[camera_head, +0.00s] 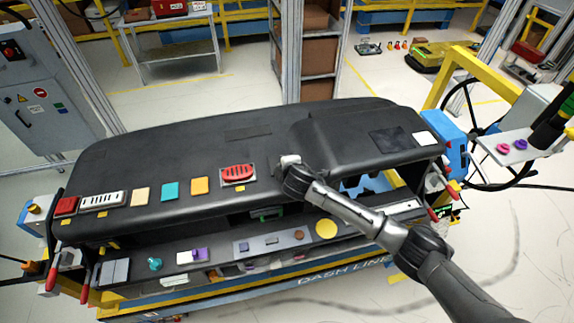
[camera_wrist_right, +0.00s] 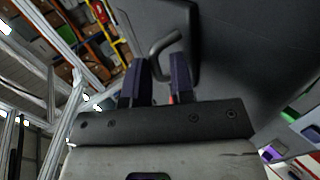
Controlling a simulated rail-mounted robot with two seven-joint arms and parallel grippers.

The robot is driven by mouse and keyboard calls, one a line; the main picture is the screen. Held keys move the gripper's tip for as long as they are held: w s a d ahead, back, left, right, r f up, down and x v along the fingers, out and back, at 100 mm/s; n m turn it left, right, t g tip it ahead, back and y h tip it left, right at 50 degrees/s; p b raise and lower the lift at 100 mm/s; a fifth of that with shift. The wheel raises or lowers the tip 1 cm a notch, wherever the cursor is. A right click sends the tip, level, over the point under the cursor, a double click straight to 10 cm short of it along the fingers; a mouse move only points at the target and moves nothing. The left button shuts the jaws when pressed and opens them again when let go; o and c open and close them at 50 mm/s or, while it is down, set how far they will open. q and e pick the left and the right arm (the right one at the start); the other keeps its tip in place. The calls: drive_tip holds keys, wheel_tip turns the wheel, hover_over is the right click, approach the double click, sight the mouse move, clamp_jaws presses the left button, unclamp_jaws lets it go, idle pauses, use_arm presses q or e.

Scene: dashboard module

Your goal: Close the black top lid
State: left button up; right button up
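The black dashboard (camera_head: 190,155) spans the head view. A black raised panel (camera_head: 345,135) stands at its right half, above an opening (camera_head: 370,184) in the front. I cannot tell for sure that this panel is the top lid. In the right wrist view, a dark panel (camera_wrist_right: 235,60) carries a curved dark handle (camera_wrist_right: 165,42). My right gripper (camera_wrist_right: 162,65) is open, its two fingers apart just short of the handle. Whether they touch it is unclear. In the head view my right wrist (camera_head: 296,178) is at the panel's left front edge. My left gripper is not in view.
A red vent piece (camera_head: 238,174) and several coloured blocks lie on the dashboard top, left of my right wrist. A lower ledge (camera_head: 215,252) holds small parts and a yellow disc (camera_head: 326,229). A steering wheel (camera_head: 480,130) and side tray (camera_head: 515,145) stand at the right.

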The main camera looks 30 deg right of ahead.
drive_tip(key=shift+o, duration=1.1)
drive_tip(key=shift+r, duration=0.1)
drive_tip(key=shift+a+r, duration=0.1)
drive_tip(key=b+v, duration=0.1)
drive_tip(key=v, duration=1.2)
drive_tip(key=shift+s+r, duration=0.15)
drive_tip(key=shift+s, duration=0.2)
